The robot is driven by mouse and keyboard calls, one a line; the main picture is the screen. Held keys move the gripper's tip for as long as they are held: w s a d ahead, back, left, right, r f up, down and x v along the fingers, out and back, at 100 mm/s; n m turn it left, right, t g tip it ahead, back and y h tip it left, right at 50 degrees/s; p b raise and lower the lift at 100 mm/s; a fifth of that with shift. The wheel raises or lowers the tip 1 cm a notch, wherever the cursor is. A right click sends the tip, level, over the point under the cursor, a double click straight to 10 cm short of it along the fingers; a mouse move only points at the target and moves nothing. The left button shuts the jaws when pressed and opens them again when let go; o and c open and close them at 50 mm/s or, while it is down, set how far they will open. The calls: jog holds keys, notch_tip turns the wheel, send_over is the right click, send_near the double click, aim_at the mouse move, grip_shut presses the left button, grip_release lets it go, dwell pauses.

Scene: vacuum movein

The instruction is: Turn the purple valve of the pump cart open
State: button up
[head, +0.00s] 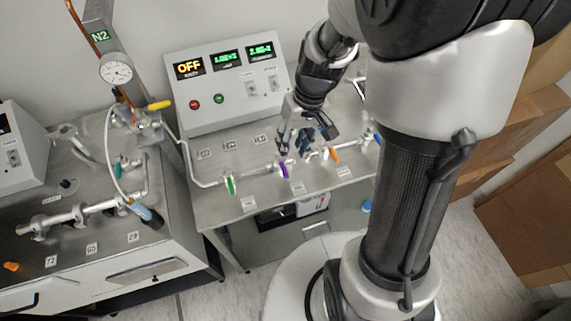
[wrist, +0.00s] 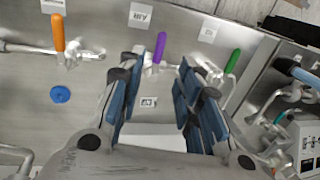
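The purple valve handle (head: 284,170) sits on the pipe line at the front of the pump cart (head: 240,208), between a green handle (head: 230,184) and an orange handle (head: 335,155). In the wrist view the purple handle (wrist: 160,47) lies ahead of my gripper (wrist: 160,68), roughly centred between the blue-padded fingers. The fingers are open and empty, with the valve body just beyond the tips. In the head view my gripper (head: 305,140) is above the cart, close to the purple handle. I cannot tell whether it touches.
A control box (head: 225,85) reading OFF stands behind the pipes. The orange handle (wrist: 58,32) and green handle (wrist: 232,61) flank the purple one. A second cart with a gauge (head: 116,72) is at left; cardboard boxes (head: 520,215) are at right.

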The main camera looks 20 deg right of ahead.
aim_at(285, 169)
jog(key=f, duration=0.3)
jog(key=a+f+b, duration=0.1)
jog(key=f, duration=0.1)
jog(key=f+b, duration=0.1)
jog(key=f, duration=0.2)
jog(key=shift+a+f, duration=0.3)
jog(key=shift+a, duration=0.05)
jog(key=shift+c, duration=0.4)
grip_shut()
